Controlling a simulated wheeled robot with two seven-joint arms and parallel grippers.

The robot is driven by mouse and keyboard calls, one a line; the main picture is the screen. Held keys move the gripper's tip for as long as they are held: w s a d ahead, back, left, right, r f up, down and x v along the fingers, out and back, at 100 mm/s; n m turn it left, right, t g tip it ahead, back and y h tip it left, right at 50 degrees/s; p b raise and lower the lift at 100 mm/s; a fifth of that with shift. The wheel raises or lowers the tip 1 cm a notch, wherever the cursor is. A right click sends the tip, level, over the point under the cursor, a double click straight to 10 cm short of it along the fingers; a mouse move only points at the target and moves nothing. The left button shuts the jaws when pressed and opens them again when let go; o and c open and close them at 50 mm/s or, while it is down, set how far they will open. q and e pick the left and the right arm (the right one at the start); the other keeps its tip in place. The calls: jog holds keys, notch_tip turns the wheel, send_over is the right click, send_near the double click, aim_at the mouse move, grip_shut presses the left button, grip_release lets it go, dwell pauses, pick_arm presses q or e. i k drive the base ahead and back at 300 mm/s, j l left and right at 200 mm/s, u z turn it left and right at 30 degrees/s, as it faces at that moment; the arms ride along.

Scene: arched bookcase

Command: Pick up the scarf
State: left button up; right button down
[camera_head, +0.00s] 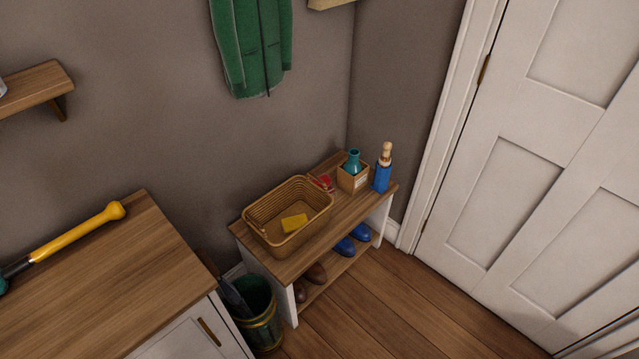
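I see no thing that I can clearly tell is a scarf. A wicker basket (262,228) stands on the wooden bench (345,211) with a small yellow block-like thing (294,222) inside it. A small red thing (326,183) lies on the bench behind the basket, too small to name. A green coat (252,45) hangs on the wall above. Neither of my grippers is in view.
A small box (353,180) with a teal bottle (352,163) and a blue bottle (383,172) stand at the bench's right end. Shoes (360,233) sit below. A green bin (262,318) stands beside a cabinet (110,275) bearing a yellow-handled tool (75,233). Floor before the door is clear.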

aim_at(326, 178)
jog(key=i+l+z, duration=0.1)
jog(key=i+l, duration=0.4)
jog(key=l, duration=0.15)
jog(key=i+l, duration=0.55)
jog(key=k+l+z, duration=0.05)
